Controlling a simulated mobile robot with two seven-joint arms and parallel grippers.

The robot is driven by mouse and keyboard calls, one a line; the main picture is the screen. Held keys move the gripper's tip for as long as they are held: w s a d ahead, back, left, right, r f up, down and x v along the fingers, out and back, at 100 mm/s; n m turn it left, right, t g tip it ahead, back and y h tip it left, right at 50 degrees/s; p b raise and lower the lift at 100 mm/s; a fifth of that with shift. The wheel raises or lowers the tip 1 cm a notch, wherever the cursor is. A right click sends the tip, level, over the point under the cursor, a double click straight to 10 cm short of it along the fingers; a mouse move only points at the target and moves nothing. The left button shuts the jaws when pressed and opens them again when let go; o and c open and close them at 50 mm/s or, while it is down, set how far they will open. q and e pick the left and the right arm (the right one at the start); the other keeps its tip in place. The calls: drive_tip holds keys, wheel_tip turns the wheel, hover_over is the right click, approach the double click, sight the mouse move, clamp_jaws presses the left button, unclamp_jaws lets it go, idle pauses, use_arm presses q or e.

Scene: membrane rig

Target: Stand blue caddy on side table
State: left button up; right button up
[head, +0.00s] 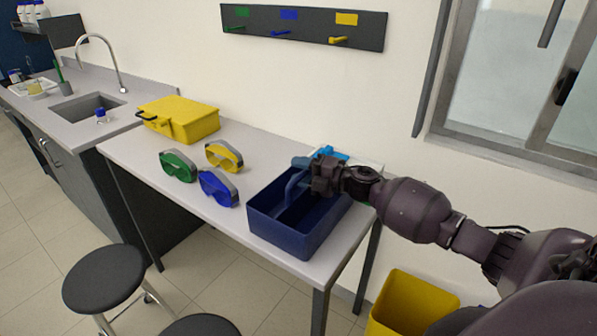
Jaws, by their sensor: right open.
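The blue caddy (277,234) stands upright on the light grey side table (145,162), near its right front end. It is an open dark blue box with a raised handle (292,187). My right gripper (309,173) is open at the top of the caddy, close beside the handle. I cannot tell whether the handle lies between the fingers. The gripper and wrist hide part of the handle and the caddy's back right rim. My left gripper is not in view.
Green goggles (178,166), yellow goggles (223,155) and blue goggles (218,187) lie left of the caddy. A yellow case (190,117) stands farther back. A light blue and white item (333,153) sits behind my gripper. A yellow bin (412,303) and black stools (103,277) stand on the floor.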

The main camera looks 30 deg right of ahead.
drive_tip(key=b+v, duration=0.1)
drive_tip(key=v, duration=1)
drive_tip(key=shift+s+d, duration=0.25)
drive_tip(key=shift+s, duration=0.05)
